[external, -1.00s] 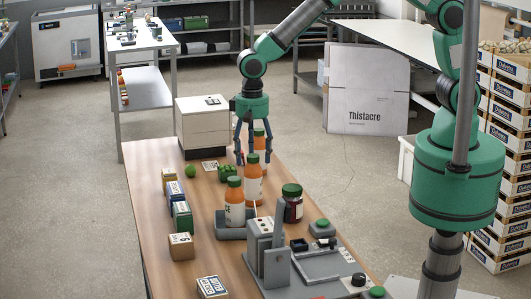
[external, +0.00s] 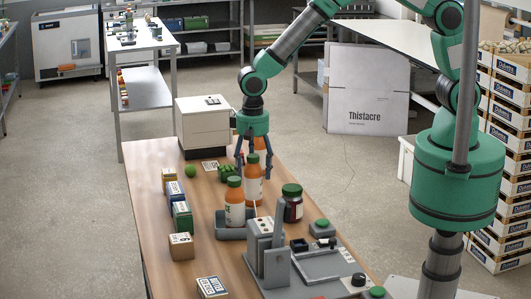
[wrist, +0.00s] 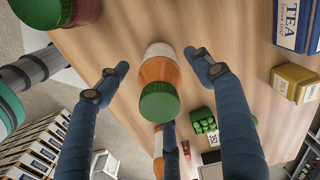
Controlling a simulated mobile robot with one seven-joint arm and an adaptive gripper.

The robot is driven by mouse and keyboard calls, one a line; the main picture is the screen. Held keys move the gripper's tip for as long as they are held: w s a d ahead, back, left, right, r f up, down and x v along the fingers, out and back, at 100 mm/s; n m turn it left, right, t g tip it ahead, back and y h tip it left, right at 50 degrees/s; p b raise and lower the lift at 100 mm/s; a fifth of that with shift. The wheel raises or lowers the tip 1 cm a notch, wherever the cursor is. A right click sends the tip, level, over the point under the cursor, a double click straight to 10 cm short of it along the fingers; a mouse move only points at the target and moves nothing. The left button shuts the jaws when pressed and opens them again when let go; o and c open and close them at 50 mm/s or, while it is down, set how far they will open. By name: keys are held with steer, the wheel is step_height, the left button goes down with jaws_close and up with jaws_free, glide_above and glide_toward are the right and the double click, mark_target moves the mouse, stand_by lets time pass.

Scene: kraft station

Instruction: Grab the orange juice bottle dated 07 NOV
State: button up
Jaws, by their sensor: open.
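Three orange juice bottles with green caps show in the external view: a front bottle (external: 235,208) at the grey tray, a middle bottle (external: 253,188) just behind it, and a back bottle (external: 260,143) partly hidden by my gripper. My gripper (external: 255,174) points down with its fingers spread around the upper part of the middle bottle. In the wrist view, a green-capped orange bottle (wrist: 156,70) stands between the open fingers, with gaps on both sides. Another bottle (wrist: 158,142) is partly hidden beyond its cap. I cannot read any date.
A dark jar (external: 292,205) with a green lid stands close on the right. Small boxes (external: 182,217) line the table's left side, with a green ball (external: 190,171). A white machine (external: 203,125) stands at the back, grey fixtures (external: 268,262) in front. Bare wood lies left of the bottles.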

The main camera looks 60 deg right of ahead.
steer(key=shift+f, duration=0.8)
steer(key=shift+c, duration=0.2)
steer(key=c, duration=1.5)
steer(key=shift+o, duration=0.2)
steer(key=shift+r, duration=0.2)
steer(key=shift+r, duration=0.55)
step_height(320, 180, up, 2)
steer(key=shift+r, duration=0.15)
steer(key=s+d+r, duration=0.1)
steer(key=s+d, duration=0.8)
steer(key=s, duration=0.4)
steer(key=shift+d+r, duration=0.15)
